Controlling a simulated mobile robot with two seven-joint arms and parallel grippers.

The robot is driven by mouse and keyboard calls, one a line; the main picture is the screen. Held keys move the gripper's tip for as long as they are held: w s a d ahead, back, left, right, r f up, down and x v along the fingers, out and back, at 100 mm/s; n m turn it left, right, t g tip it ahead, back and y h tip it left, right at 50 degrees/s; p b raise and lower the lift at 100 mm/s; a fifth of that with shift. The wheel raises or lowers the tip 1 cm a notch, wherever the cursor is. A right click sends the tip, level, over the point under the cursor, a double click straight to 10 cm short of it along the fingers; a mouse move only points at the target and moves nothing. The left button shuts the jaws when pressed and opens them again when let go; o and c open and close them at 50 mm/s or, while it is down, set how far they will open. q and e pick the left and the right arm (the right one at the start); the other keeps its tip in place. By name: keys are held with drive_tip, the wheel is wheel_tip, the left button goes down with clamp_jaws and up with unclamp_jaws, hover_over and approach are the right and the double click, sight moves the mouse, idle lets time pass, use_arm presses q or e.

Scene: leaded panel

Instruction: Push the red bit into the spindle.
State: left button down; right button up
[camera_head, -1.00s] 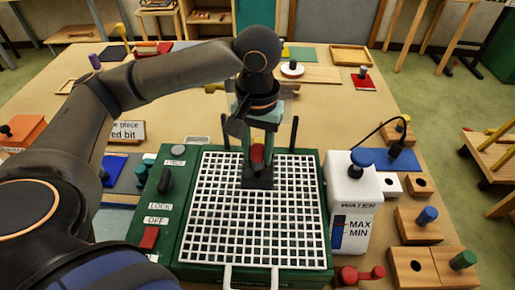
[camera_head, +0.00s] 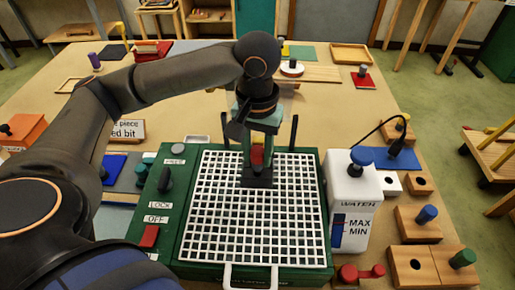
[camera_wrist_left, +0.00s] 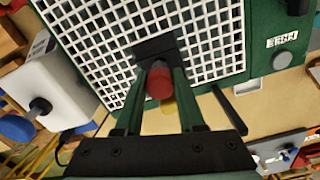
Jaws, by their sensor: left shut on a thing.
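The red bit (camera_head: 257,155) stands upright between the fingers of my left gripper (camera_head: 258,148), which is shut on it. It also shows as a round red end in the left wrist view (camera_wrist_left: 159,82). The black spindle block (camera_head: 257,178) is directly below the bit, at the back part of the white grid on the green machine; it shows in the left wrist view too (camera_wrist_left: 154,48). The bit lines up with the block, but the fingers hide where they meet, so I cannot tell how deep it sits. My right gripper is out of view.
The white grid (camera_head: 250,235) covers the green machine's top. A red switch (camera_head: 149,237) and black knob (camera_head: 165,181) are left of it. A white water tank (camera_head: 352,190) with a blue cap stands close on the right. Wooden blocks (camera_head: 418,225) lie further right.

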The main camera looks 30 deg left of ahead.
sight(257, 150)
use_arm(q)
drive_tip(key=shift+f, duration=1.05)
drive_tip(key=shift+c, duration=2.2)
unclamp_jaws()
wheel_tip(257, 150, up, 12)
drive_tip(key=shift+r, duration=0.25)
